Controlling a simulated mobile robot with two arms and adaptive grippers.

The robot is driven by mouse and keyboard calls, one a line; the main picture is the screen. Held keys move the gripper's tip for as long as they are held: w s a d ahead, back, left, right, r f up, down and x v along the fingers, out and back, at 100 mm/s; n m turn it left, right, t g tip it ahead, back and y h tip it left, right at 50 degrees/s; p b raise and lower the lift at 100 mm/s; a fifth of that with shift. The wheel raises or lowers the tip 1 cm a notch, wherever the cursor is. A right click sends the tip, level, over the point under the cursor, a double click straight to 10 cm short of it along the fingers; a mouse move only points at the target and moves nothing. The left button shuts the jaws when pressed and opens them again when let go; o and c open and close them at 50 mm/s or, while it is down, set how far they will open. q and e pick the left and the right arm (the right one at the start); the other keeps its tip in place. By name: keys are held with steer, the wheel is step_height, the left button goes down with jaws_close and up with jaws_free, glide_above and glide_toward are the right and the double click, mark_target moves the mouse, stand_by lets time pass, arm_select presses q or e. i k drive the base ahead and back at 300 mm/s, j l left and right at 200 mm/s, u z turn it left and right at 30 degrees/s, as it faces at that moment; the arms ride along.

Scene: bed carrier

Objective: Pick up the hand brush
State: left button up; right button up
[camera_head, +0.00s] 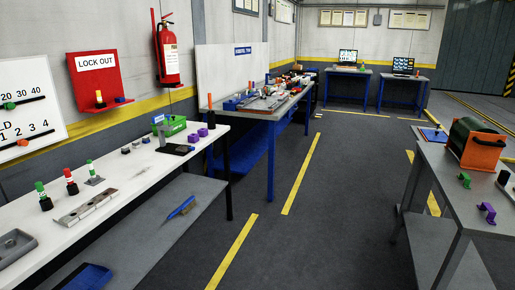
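A small blue hand brush (181,207) lies on the grey lower shelf (160,222) under the near left workbench, close to the shelf's outer edge. It lies at a slant, and its far end looks lighter. Its fine detail is too small to tell. Neither of my grippers is in view.
The white benchtop (108,168) above the shelf holds several small parts. A blue tray-like object (88,278) lies lower left. A grey bench (452,185) with an orange and green machine (478,143) stands at right. The floor aisle (320,215) is clear.

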mark_target(189, 200)
steer(key=i+u, duration=0.15)
steer(key=i, duration=0.5)
steer(key=i+l+u, duration=0.1)
steer(key=i, duration=0.5)
steer(key=i+l+u, duration=0.15)
steer(key=i, duration=0.45)
steer(key=l, duration=0.1)
